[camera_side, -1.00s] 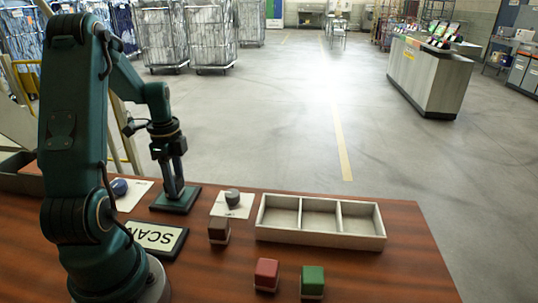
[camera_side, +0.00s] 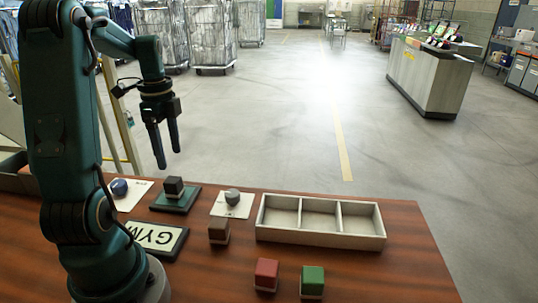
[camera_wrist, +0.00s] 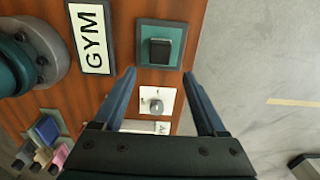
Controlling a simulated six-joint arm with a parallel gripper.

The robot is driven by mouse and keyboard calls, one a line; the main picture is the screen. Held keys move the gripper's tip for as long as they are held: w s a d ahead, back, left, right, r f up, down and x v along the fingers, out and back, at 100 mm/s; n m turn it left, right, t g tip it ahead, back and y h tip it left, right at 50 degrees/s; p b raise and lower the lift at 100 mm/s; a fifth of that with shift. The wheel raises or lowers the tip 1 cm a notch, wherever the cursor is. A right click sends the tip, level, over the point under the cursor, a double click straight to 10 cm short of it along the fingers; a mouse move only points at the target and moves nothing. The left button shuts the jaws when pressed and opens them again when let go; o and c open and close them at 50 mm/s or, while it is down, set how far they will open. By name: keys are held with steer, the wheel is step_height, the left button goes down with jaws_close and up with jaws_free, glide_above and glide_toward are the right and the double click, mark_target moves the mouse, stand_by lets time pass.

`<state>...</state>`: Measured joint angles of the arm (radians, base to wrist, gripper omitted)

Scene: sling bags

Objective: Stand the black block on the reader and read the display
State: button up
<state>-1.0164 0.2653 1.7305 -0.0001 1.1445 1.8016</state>
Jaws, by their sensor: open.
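The black block (camera_side: 173,186) stands on the reader (camera_side: 181,204), a dark green pad with a dark rim. In the wrist view the block (camera_wrist: 160,50) sits near the middle of the reader (camera_wrist: 160,28). The display (camera_side: 157,238) in front of the reader reads "GYM", and the same word shows on it in the wrist view (camera_wrist: 90,38). My gripper (camera_side: 168,158) is open and empty, its fingers pointing down above the block and clear of it. In the wrist view its fingers (camera_wrist: 158,73) are spread apart with nothing held.
A grey knob (camera_side: 233,197) on a white plate and a brown block (camera_side: 219,232) are right of the reader. A three-compartment tray (camera_side: 318,237) is empty. A red block (camera_side: 266,274) and a green block (camera_side: 312,281) stand in front.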

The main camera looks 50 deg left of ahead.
steer(key=w+d+r+n+t+y, duration=0.1)
steer(key=w+d+r+n, duration=0.15)
steer(key=d+r, duration=0.45)
steer(key=s+d+f+n+t, duration=0.1)
steer(key=d+n, duration=0.1)
steer(key=d, duration=0.4)
steer(key=s+d+f+n+t, duration=0.1)
steer(key=s+d+n+t, duration=0.1)
steer(key=d, duration=0.4)
steer(key=s+d+n+t+h, duration=0.1)
steer(key=d+n, duration=0.1)
steer(key=d, duration=0.3)
steer(key=shift+s+d+f+t, duration=0.15)
steer(key=shift+d+f+t, duration=0.15)
steer(key=shift+d+f, duration=0.1)
